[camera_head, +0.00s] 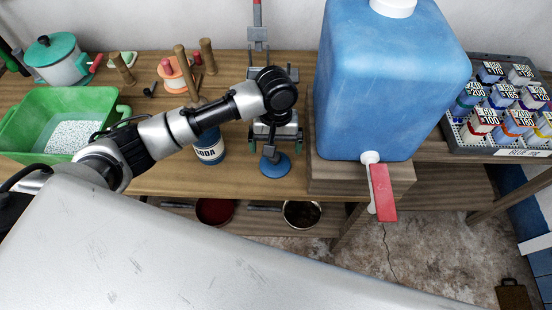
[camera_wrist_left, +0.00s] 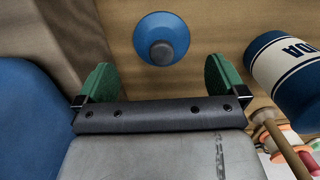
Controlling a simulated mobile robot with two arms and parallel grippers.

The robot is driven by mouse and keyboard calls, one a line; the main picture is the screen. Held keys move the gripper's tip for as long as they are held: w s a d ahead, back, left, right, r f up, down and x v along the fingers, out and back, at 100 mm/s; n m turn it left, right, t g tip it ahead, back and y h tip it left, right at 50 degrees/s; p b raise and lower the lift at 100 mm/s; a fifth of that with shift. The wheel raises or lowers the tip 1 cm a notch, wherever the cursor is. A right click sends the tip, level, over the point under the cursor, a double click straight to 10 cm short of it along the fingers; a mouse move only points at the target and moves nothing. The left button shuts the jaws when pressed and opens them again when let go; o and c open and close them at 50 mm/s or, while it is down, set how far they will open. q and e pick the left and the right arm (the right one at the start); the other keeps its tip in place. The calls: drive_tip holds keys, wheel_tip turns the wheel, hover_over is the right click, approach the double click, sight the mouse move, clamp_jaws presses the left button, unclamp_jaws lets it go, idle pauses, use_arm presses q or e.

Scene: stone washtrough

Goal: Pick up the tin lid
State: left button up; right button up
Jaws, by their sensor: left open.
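The tin lid is a blue round disc (camera_head: 284,170) with a grey knob, lying on the wooden worktop near its front edge. In the left wrist view the lid (camera_wrist_left: 178,29) is at the top centre, beyond the fingertips and roughly centred between them. My left gripper (camera_head: 275,146) is just behind the lid in the head view. Its two green-padded fingers are spread wide with nothing between them; they also show in the left wrist view (camera_wrist_left: 160,78). The lid appears apart from both fingers. My right gripper is not in view.
A large blue water container (camera_head: 385,90) with a red-handled tap stands close on the right. A soda tin (camera_head: 209,150) stands left of the lid, also in the wrist view (camera_wrist_left: 288,72). A green basin (camera_head: 25,130) and bottle tray (camera_head: 468,145) are farther out. Pans (camera_head: 215,212) sit below.

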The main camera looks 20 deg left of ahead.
sight(275, 165)
use_arm(q)
drive_tip(key=shift+s+f, duration=0.25)
drive_tip(key=shift+f, duration=3.5)
drive_tip(key=shift+c, duration=0.5)
drive_tip(key=c, duration=0.6)
